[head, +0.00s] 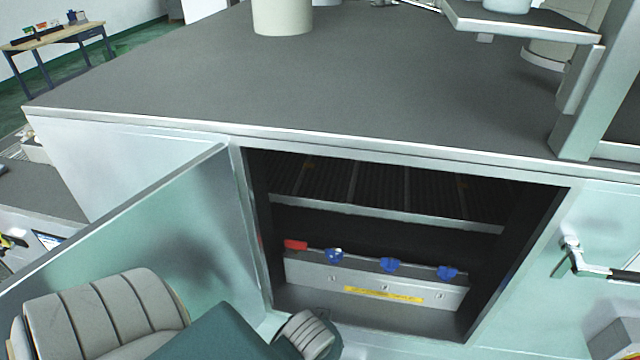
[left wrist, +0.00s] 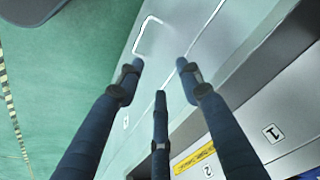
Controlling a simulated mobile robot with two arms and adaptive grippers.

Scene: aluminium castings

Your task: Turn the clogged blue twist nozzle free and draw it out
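Three blue twist nozzles sit in a row on a silver manifold box (head: 310,273) inside the open cabinet: a left one (head: 334,256), a middle one (head: 390,265) and a right one (head: 447,273). The left one shows a pale patch; I cannot tell which is clogged. My left gripper (left wrist: 159,75) has its three dark blue fingers spread, with nothing between them. My right gripper is not in view.
A red handle (head: 295,245) is at the box's left end, and a yellow label (head: 383,294) is on its front. The cabinet door (head: 170,225) stands open at left. A shelf (head: 390,212) spans above the box. The dark worktop (head: 350,85) overhangs the opening.

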